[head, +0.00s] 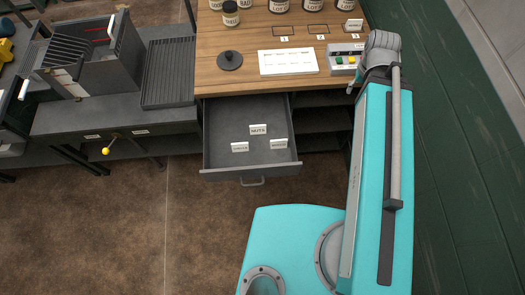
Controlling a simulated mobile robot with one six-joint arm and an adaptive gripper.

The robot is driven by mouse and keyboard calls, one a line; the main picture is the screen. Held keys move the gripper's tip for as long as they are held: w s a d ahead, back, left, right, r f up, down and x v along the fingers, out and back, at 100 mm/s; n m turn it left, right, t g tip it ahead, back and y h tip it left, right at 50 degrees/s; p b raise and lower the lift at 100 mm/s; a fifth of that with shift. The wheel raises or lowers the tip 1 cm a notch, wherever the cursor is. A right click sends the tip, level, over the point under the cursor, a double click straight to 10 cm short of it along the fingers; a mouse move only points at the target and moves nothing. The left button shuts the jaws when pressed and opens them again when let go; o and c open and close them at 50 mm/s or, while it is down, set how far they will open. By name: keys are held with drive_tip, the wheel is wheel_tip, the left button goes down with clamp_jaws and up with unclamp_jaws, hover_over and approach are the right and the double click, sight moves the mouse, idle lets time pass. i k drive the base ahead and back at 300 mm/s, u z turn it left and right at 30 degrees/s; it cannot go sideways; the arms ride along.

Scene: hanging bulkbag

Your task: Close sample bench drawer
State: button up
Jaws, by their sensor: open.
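The sample bench drawer (225,160) is pulled out from under the wooden bench top (215,70). It is a dark grey open box with a bar handle (252,182) on its front. Several small white label cards stand inside it; one card (258,129) seems to read "NUTS". The rest of the drawer floor is bare. My turquoise arm rises at the right of the view, to the right of the drawer. My gripper cannot be made out in this view.
Jars (230,14), a dark round lidded piece (230,60), a white sheet (288,62) and a button box (346,62) are on the bench top. A grey bench with a metal box (105,60) stands left. Brown floor before the drawer is clear; a green wall is right.

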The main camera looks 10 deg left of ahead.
sight(228, 120)
drive_tip(key=u, duration=0.05)
drive_tip(key=k, duration=0.5)
drive_tip(key=u, duration=0.9)
drive_tip(key=i, duration=0.4)
drive_tip(key=u, duration=0.2)
drive_tip(key=k, duration=0.15)
drive_tip(key=z, duration=0.05)
